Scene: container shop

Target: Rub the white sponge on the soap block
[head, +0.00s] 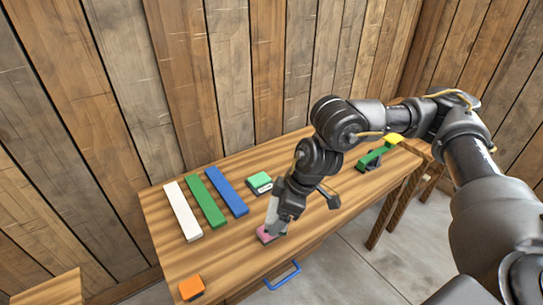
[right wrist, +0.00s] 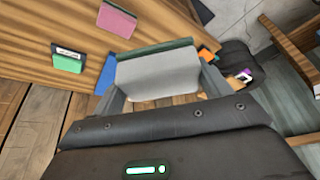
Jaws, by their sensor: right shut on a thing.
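My right gripper (head: 272,222) reaches down over the near middle of the table. It is shut on a pale grey-white block, the white sponge (right wrist: 158,75), which fills the space between the fingers in the right wrist view. A pink block (head: 268,236) lies on the table right at the fingertips in the head view; it also shows at the top left of the right wrist view (right wrist: 117,20). I cannot tell whether the sponge touches it. A green block with a white label (head: 259,184) lies farther back. Which block is the soap is not clear. My left gripper is not in view.
White (head: 183,211), green (head: 206,201) and blue (head: 227,192) bars lie side by side on the left of the wooden table (head: 230,247). An orange block (head: 191,287) sits at the front left corner.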

